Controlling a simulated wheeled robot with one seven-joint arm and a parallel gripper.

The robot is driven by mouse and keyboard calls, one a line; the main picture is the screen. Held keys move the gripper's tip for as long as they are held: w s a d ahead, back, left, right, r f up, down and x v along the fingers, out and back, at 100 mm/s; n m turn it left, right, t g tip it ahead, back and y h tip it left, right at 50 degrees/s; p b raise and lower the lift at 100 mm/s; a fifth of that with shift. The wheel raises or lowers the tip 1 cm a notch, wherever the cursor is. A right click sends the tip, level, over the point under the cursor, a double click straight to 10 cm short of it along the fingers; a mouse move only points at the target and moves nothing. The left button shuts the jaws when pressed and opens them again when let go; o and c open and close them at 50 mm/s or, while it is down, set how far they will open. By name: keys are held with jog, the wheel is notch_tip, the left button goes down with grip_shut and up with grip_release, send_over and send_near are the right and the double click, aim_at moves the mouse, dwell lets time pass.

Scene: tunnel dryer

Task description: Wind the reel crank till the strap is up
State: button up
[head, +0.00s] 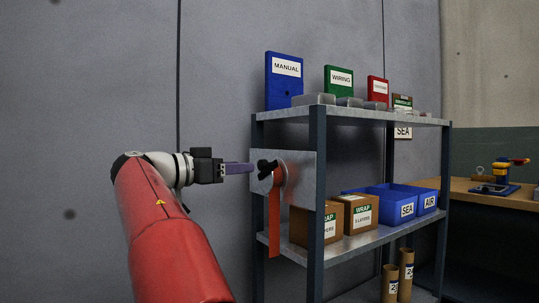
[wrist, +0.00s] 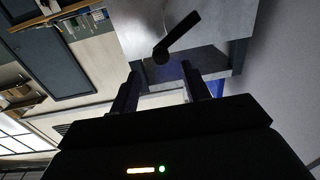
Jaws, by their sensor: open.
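The black reel crank (head: 266,169) sits on a grey plate (head: 307,165) at the left end of the shelf rack. Behind it is the red reel (head: 281,174), and an orange-red strap (head: 274,225) hangs down from it past the lower shelf. My gripper (head: 250,168) is just left of the crank, pointing at it. In the wrist view my gripper (wrist: 160,72) is open with nothing between its fingers. The crank (wrist: 180,34) shows there just beyond the fingertips, its arm slanting up and right. I cannot tell whether a finger touches it.
The rack holds binders (head: 284,80) above, and cardboard boxes (head: 361,212) and blue bins (head: 400,203) on its lower shelf. Cardboard tubes (head: 405,270) stand below. A workbench (head: 460,191) is at the right.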

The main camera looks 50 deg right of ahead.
aim_at(260, 166)
jog(key=d, duration=0.5)
jog(key=s+d, duration=0.1)
jog(key=d, duration=0.1)
jog(key=shift+s+d+p, duration=0.1)
jog(key=shift+d+p, duration=0.1)
jog(key=shift+p, duration=0.1)
jog(key=shift+c, duration=0.2)
grip_shut()
